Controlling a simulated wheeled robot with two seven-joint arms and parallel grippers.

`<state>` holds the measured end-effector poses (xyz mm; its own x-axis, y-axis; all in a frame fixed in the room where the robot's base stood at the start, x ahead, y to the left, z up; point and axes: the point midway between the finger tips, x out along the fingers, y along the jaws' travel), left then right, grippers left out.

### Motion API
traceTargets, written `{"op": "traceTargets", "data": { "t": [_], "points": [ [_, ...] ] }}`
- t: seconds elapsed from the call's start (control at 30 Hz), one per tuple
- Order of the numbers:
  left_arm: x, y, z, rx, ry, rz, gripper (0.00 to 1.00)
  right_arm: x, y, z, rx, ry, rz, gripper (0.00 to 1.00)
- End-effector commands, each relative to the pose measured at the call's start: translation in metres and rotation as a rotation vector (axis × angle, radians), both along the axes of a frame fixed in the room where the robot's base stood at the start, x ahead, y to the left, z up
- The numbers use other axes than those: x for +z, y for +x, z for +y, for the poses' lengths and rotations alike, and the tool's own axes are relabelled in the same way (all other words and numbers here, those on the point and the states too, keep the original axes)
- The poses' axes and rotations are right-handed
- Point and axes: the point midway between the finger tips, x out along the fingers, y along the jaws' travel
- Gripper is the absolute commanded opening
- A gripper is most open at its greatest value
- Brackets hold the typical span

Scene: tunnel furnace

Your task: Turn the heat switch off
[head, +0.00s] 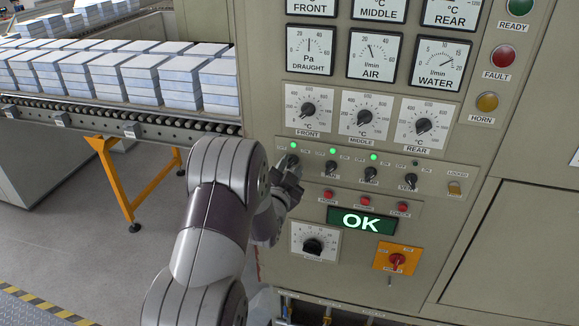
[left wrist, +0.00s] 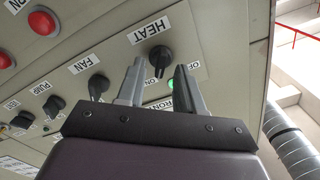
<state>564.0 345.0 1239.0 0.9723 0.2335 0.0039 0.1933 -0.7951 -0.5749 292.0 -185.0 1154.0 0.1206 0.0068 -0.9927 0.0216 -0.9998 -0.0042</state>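The heat switch (left wrist: 160,58) is a black rotary knob beside the HEAT label in the left wrist view. Its grip bar stands nearly upright in that picture. My left gripper (left wrist: 159,64) is open, with one finger on each side of the knob. A small gap shows on both sides, and I cannot tell how deep the fingers reach around it. In the head view my left gripper (head: 292,168) is at the leftmost switch of the row and largely hides it. The green lamp (head: 293,145) above that switch is lit. My right gripper is not in view.
The fan switch (head: 331,168), pump switch (head: 370,174) and another switch (head: 410,182) continue the row to the right. Red buttons (head: 365,202) and a green OK display (head: 361,222) sit below. A conveyor (head: 130,118) with stacked blocks stands at the left.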

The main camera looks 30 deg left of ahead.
Motion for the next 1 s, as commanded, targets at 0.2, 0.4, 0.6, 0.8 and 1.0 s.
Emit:
{"op": "traceTargets", "data": {
  "t": [0.2,0.4,0.6,0.8,1.0],
  "points": [
    [0.0,0.0,0.0,0.0,0.0,0.0,0.07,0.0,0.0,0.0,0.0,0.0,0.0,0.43],
    [0.0,0.0,0.0,0.0,-0.001,0.0,0.0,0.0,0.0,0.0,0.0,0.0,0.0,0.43],
    [-0.002,-0.001,0.0,-0.001,-0.028,-0.006,0.0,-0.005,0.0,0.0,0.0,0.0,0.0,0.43],
    [-0.004,-0.001,0.0,-0.002,-0.125,-0.032,0.0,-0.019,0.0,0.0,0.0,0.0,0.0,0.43],
    [-0.005,-0.001,0.0,-0.003,-0.29,-0.072,0.0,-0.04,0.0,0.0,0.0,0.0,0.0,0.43]
  ]
}}
